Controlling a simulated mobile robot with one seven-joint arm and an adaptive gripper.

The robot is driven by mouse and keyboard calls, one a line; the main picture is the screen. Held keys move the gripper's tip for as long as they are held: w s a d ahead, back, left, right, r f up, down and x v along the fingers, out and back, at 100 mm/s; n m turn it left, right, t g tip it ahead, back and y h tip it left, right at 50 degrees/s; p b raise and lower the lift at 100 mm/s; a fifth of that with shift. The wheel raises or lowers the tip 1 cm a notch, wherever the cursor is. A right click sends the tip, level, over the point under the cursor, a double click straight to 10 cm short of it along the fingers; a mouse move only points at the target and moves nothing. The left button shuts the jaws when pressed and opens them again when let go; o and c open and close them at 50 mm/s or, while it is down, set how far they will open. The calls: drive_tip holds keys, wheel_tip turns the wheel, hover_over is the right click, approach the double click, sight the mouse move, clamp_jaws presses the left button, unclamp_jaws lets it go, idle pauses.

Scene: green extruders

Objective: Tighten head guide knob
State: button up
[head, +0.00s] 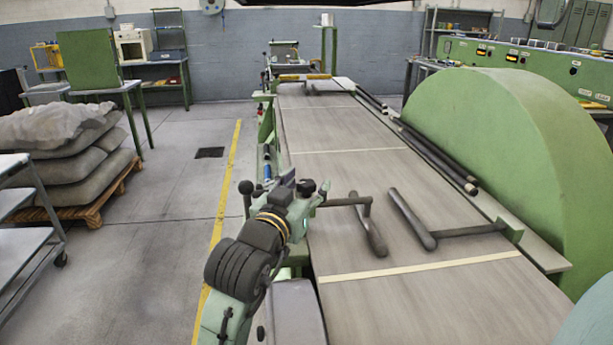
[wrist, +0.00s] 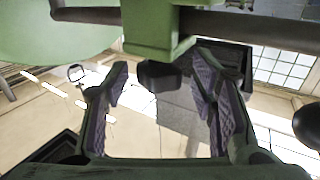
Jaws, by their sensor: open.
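In the wrist view, a dark faceted knob (wrist: 158,76) sticks out from a green block (wrist: 150,28) at the top middle. I take it to be the head guide knob. My gripper (wrist: 160,88) is open, with one purple-padded finger on each side of the knob. I see gaps between the knob and both pads, and cannot tell its depth between the fingers. In the head view, my gripper (head: 290,192) is at the left edge of the machine bed, beside the guide parts. My arm and wrist crowd this spot, and I cannot single out the knob there.
The machine bed (head: 345,150) runs away from me, with dark rods (head: 369,225) over its near part. A black ball handle (head: 246,187) stands left of my gripper and another ball (wrist: 309,126) shows at the right in the wrist view.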

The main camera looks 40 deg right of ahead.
drive_tip(key=shift+w+d, duration=0.15)
drive_tip(key=shift+d, duration=0.15)
drive_tip(key=shift+c, duration=0.2)
drive_tip(key=c, duration=1.1)
drive_tip(key=shift+w+g, duration=0.1)
drive_tip(key=shift+g, duration=0.2)
drive_tip(key=shift+m+g+h, duration=0.4)
drive_tip(key=shift+m+g, duration=0.3)
drive_tip(key=o, duration=1.1)
drive_tip(key=shift+o, duration=0.2)
